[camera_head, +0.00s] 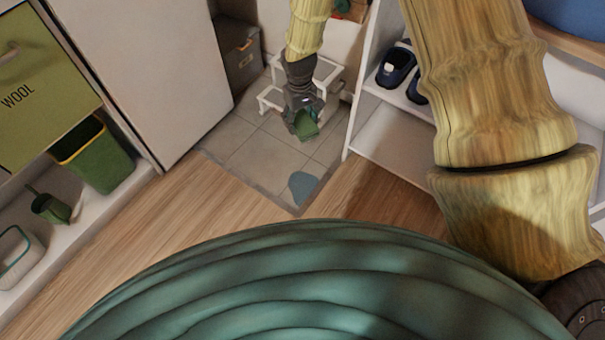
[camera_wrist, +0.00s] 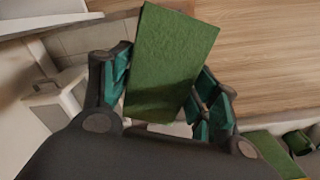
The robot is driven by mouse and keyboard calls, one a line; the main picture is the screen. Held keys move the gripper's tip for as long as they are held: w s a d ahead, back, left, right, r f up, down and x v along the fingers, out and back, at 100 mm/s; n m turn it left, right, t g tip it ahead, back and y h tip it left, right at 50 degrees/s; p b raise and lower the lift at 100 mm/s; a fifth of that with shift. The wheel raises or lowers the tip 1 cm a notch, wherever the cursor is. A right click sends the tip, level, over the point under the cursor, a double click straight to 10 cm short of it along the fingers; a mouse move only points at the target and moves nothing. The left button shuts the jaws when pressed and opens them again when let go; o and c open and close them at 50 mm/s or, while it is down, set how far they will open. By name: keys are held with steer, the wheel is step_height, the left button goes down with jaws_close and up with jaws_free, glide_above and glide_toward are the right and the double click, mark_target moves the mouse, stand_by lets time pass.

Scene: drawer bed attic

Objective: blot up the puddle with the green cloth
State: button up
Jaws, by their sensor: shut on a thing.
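The green cloth (camera_wrist: 172,60) looks like a flat rectangular pad. My gripper (camera_head: 302,122) is shut on it, and the cloth (camera_head: 306,128) hangs at the fingertips. In the wrist view the cloth sits between the two teal-padded fingers of my gripper (camera_wrist: 163,95). The puddle (camera_head: 303,187) is a blue-grey patch on the grey tiles near their front corner. My gripper and the cloth are beyond the puddle in the head view, apart from it. The puddle cannot be made out in the wrist view.
A white step stool (camera_head: 328,75) stands behind my gripper. A white shelf with dark shoes (camera_head: 396,68) bounds the tiles on the right, and a tall white cabinet (camera_head: 150,70) on the left. A green bin (camera_head: 100,160) stands at the left. Wood floor (camera_head: 215,205) lies in front.

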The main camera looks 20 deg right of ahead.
steer(key=f+n+b, duration=0.1)
steer(key=f+b, duration=0.3)
steer(key=f, duration=0.7)
steer(key=f+n+b, duration=0.1)
steer(key=f+b, duration=0.4)
steer(key=f, duration=0.7)
steer(key=f+b, duration=0.5)
steer(key=f, duration=0.7)
steer(key=shift+s+d+n, duration=0.25)
steer(key=shift+s+n, duration=0.15)
